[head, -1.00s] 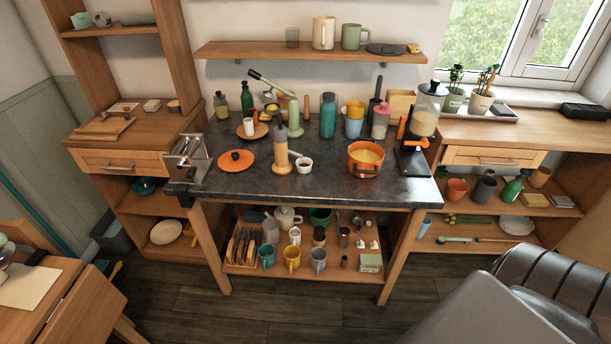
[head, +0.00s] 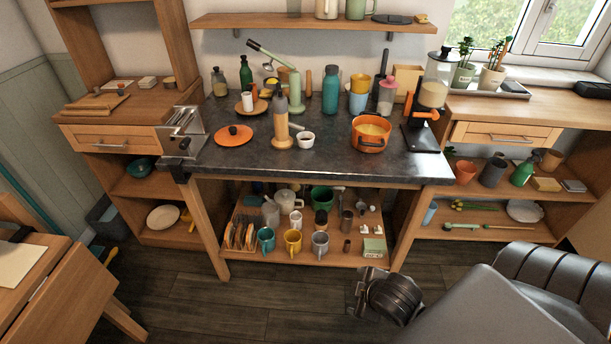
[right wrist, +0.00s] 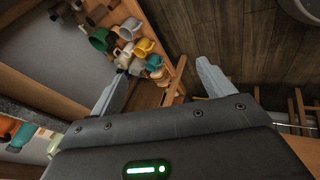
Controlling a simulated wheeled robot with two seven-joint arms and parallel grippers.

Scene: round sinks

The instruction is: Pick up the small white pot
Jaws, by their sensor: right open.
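A small white pot with a lid and spout (head: 287,201) stands on the lower shelf (head: 335,251) of the dark-topped workbench, behind several mugs. A pale canister (head: 270,213) is left of it and a green pot (head: 322,197) is right of it. My right gripper (right wrist: 162,66) is open and empty, its two fingers spread in the right wrist view. In the head view my right wrist is low in front of the bench, right of the shelf and apart from the pot. I cannot single out the white pot in the right wrist view. My left gripper is out of view.
A yellow mug (head: 293,242), a teal mug (head: 266,240) and a grey mug (head: 320,244) line the shelf's front. A wooden rack (head: 240,236) stands at the left. The bench top (head: 330,165) overhangs the shelf, with legs at both sides.

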